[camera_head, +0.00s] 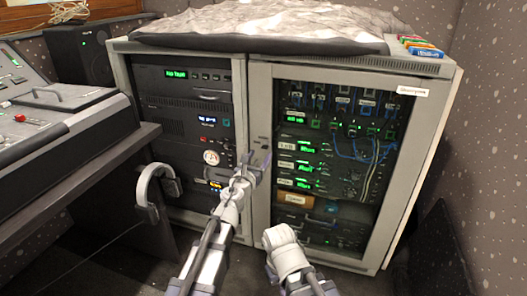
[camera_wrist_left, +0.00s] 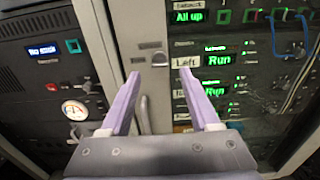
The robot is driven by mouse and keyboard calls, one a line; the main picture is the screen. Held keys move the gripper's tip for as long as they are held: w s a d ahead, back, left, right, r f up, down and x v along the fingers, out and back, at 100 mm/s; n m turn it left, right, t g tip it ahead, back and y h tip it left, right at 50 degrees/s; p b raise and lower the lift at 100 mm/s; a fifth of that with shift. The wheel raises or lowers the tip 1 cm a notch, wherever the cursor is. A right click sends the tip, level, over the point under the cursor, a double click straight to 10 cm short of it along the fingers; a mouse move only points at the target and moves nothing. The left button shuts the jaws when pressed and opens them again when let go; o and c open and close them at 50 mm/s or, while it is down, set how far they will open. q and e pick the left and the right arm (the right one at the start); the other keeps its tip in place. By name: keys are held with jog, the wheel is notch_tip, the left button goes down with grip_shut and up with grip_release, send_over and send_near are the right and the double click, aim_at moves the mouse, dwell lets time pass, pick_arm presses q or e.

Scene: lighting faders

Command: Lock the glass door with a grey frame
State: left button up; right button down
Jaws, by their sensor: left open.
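The glass door with a grey frame (camera_head: 408,170) is on the right half of the rack cabinet and looks shut. Lit equipment shows through its glass. In the left wrist view, the door's grey frame (camera_wrist_left: 150,25) carries a small lock fitting (camera_wrist_left: 159,59), with a pale upright handle (camera_wrist_left: 145,112) below it. My left gripper (camera_head: 256,166) is open in front of this frame, and its fingertips (camera_wrist_left: 161,73) stand on either side of the lock fitting, just below it in the picture. Whether they touch anything cannot be told. My right gripper does not show, only a part of that arm.
A control desk (camera_head: 60,120) stands at the left, with headphones (camera_head: 158,190) hanging at its side. A black speaker (camera_head: 80,54) is behind it. A grey cloth (camera_head: 260,22) and coloured items (camera_head: 420,46) lie on the cabinet. Dark walls close in at the right.

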pick_arm(q)
jog(key=x, duration=0.5)
grip_shut()
dwell(0.4)
